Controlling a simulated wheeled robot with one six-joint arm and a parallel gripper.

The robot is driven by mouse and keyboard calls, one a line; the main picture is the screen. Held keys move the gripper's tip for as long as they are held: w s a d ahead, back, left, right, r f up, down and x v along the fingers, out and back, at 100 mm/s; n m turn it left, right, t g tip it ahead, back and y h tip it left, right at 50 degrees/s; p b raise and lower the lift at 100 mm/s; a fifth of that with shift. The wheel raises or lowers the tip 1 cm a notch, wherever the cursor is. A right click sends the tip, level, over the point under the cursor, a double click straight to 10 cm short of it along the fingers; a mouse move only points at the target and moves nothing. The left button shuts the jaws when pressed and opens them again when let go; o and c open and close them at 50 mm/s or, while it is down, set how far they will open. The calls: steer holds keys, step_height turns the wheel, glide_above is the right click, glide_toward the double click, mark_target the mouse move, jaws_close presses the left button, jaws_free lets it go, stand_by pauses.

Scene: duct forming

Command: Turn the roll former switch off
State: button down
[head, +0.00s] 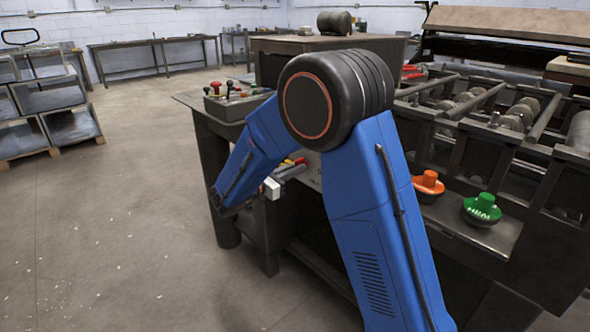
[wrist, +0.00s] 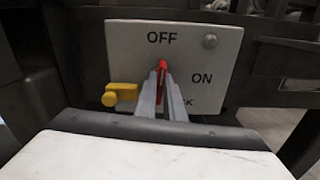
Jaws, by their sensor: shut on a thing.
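The roll former switch is a pale plate (wrist: 130,45) in the wrist view, lettered OFF at the top, ON at the right and a partly covered word ending in CK below. Its red handle (wrist: 162,66) stands nearly upright, its tip just under OFF. My gripper (wrist: 163,88) is shut on the red handle, with a grey finger on each side. The fingers hide the handle's lower part and the middle of the plate. In the head view my arm covers most of the switch.
A yellow knob-like piece (wrist: 120,96) sits at the plate's lower left, close to my fingers. In the head view, an orange button (head: 428,184) and a green button (head: 482,209) are on the machine's front. Open floor (head: 120,230) lies to the left.

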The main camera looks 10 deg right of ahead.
steer(key=shift+w+d+r+n, duration=0.1)
steer(key=shift+d+r+n, duration=0.05)
steer(key=shift+n, duration=0.35)
steer(key=c, duration=1.9)
jaws_free()
steer(key=shift+o, duration=0.2)
steer(key=v, duration=1.7)
steer(key=shift+a+f, duration=0.25)
steer(key=shift+a, duration=0.2)
steer(key=shift+d, duration=0.1)
